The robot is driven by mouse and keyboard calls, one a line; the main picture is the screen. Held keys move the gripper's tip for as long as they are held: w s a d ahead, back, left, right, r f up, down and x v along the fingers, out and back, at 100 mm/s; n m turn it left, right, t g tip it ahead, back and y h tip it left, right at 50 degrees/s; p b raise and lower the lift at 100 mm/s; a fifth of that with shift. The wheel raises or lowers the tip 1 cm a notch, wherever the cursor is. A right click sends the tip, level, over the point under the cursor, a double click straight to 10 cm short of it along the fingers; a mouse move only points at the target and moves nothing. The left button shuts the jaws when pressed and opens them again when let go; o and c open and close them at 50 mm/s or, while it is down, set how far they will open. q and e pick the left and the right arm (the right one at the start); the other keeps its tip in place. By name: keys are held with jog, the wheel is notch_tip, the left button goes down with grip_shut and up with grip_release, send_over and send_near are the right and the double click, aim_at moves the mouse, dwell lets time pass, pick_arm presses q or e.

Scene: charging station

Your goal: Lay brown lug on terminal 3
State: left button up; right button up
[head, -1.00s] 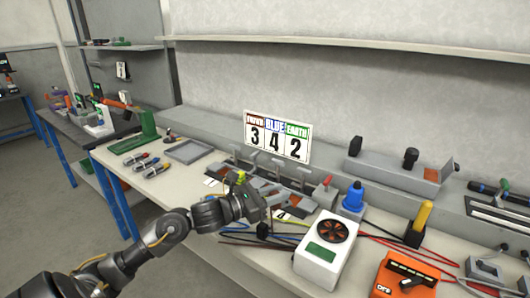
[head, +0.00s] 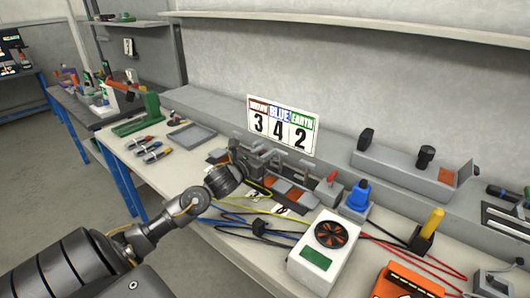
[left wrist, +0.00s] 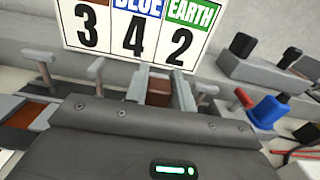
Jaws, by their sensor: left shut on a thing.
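My left gripper (head: 238,162) is over the left part of the terminal row at the back of the bench. I cannot tell which terminal is number 3, or whether the lug touches one. The sign (head: 283,124) reads brown 3, blue 4, earth 2. My right gripper is out of view.
Blue, yellow and black wires (head: 235,222) lie in front of the row. A white meter with a fan (head: 318,255), a blue-topped part (head: 357,197) and a yellow-handled tool (head: 430,224) stand to the right. A grey tray (head: 192,136) lies left.

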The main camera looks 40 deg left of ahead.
pick_arm(q)
jog(key=shift+a+f, duration=0.1)
jog(key=shift+f, duration=0.45)
notch_tip(320, 180, down, 3)
jog(key=shift+s+r+b, duration=0.1)
jog(key=shift+b, duration=1.15)
jog(key=shift+d, duration=0.4)
jog(key=shift+a+f+b, duration=0.4)
jog(key=shift+f+b, duration=0.05)
jog(key=shift+f, duration=0.35)
jog(key=shift+d, duration=0.25)
jog(key=shift+f, duration=0.1)
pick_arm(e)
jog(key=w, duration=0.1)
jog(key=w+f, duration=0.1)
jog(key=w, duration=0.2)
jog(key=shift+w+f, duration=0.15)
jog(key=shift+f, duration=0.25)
pick_arm(q)
jog(key=shift+a, duration=0.15)
jog(key=shift+b, duration=0.35)
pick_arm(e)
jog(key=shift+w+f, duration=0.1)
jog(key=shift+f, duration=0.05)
